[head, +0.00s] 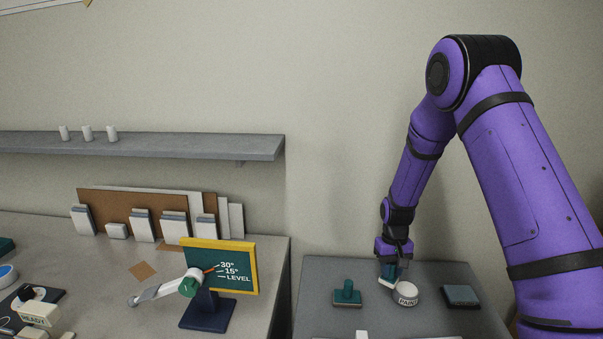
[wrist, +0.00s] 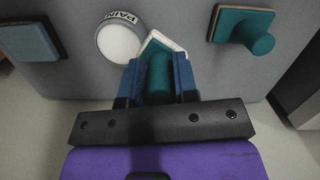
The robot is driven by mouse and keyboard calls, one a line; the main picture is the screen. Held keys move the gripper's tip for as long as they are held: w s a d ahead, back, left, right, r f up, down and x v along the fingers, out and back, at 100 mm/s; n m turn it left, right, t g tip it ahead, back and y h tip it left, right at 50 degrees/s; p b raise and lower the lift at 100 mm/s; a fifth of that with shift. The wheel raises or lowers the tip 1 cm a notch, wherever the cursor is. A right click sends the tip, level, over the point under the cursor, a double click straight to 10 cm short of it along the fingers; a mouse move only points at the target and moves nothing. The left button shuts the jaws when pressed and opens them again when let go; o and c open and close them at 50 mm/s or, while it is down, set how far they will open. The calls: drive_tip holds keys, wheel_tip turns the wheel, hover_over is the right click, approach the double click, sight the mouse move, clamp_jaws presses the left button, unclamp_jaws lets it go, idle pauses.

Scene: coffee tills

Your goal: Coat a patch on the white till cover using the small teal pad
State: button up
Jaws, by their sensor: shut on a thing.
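My gripper (head: 392,268) is over the grey table, beside the white paint pot (head: 405,294). In the wrist view, its two blue fingers (wrist: 158,82) are shut on the teal handle of the small pad (wrist: 160,72). The pad's white-edged end sits right against or very near the pot (wrist: 118,43); I cannot tell whether they touch. A larger teal pad with an upright handle (head: 347,293) stands left of the pot, and it also shows in the wrist view (wrist: 240,26). A white piece (head: 362,335) is cut off by the bottom edge; I cannot tell if it is the till cover.
A dark-framed blue-grey block (head: 461,295) lies right of the pot. On the left counter stands a yellow-framed angle sign (head: 222,262) on a dark blue base. A wall shelf (head: 200,148) holds small white cups. The grey table's back is clear.

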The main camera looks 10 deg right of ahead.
drive_tip(key=shift+a+f, duration=0.35)
drive_tip(key=shift+a, duration=0.2)
drive_tip(key=d+r, duration=0.4)
drive_tip(key=d, duration=0.3)
drive_tip(key=shift+s+d+f, duration=0.1)
drive_tip(key=shift+d+f, duration=0.05)
drive_tip(key=shift+f, duration=1.35)
drive_tip(key=shift+d+f, duration=0.15)
drive_tip(key=shift+f, duration=1.3)
drive_tip(key=shift+f, duration=0.6)
drive_tip(key=shift+r, duration=0.1)
wheel_tip(320, 180, up, 7)
idle(0.6)
drive_tip(key=a+f, duration=0.1)
drive_tip(key=a, duration=0.1)
drive_tip(key=a+f, duration=0.2)
drive_tip(key=a, duration=0.1)
drive_tip(key=a+f, duration=0.1)
drive_tip(key=a, duration=0.2)
drive_tip(key=shift+a+f, duration=0.15)
drive_tip(key=shift+f, duration=0.05)
